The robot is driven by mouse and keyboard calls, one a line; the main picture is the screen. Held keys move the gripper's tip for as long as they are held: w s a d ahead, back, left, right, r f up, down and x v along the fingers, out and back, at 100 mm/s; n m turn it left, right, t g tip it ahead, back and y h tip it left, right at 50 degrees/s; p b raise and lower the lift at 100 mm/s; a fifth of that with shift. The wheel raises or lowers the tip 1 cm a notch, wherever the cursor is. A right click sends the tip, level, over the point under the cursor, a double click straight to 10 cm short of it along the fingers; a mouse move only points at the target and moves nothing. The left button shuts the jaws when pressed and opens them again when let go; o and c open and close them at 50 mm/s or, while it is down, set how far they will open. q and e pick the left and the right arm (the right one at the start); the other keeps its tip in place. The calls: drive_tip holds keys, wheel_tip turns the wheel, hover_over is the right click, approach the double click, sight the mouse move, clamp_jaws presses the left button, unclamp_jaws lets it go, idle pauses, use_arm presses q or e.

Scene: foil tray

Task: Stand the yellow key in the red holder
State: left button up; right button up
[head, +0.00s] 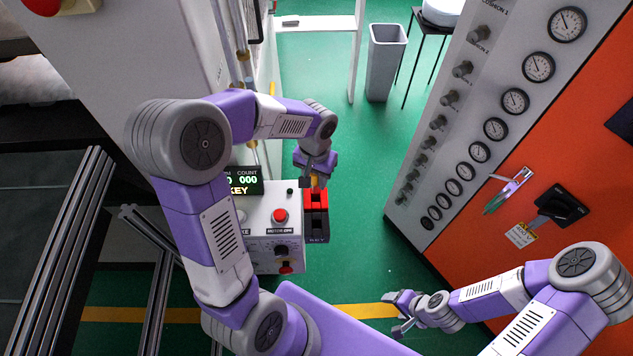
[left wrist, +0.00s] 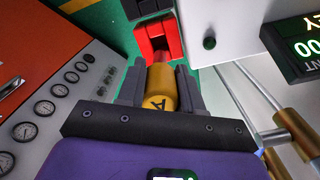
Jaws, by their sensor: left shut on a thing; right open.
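The yellow key (left wrist: 160,88), marked with a letter A, is between the fingers of my left gripper (left wrist: 158,78) in the left wrist view. That gripper is shut on it. In the head view my left gripper (head: 316,178) is just above the red holder (head: 315,198), on the side of the white control box. The red holder also shows in the left wrist view (left wrist: 153,30), with a dark opening. The key's far end lies at this opening; I cannot tell whether it is inside. My right gripper (head: 402,313) is open and empty, low over the floor.
The white control box (head: 262,218) with a red button and a display (head: 246,181) stands left of the holder. A dark holder (head: 316,228) sits in front of the red one. An orange gauge cabinet (head: 470,200) stands right. Green floor between is clear.

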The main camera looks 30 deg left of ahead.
sight(315, 192)
use_arm(q)
drive_tip(key=shift+f+b, duration=2.7)
drive_tip(key=shift+f, duration=0.7)
drive_tip(key=o, duration=1.2)
drive_tip(key=shift+c, duration=0.2)
drive_tip(key=shift+r+p, duration=0.6)
drive_tip(key=shift+r, duration=3.2)
drive_tip(key=shift+d, duration=0.1)
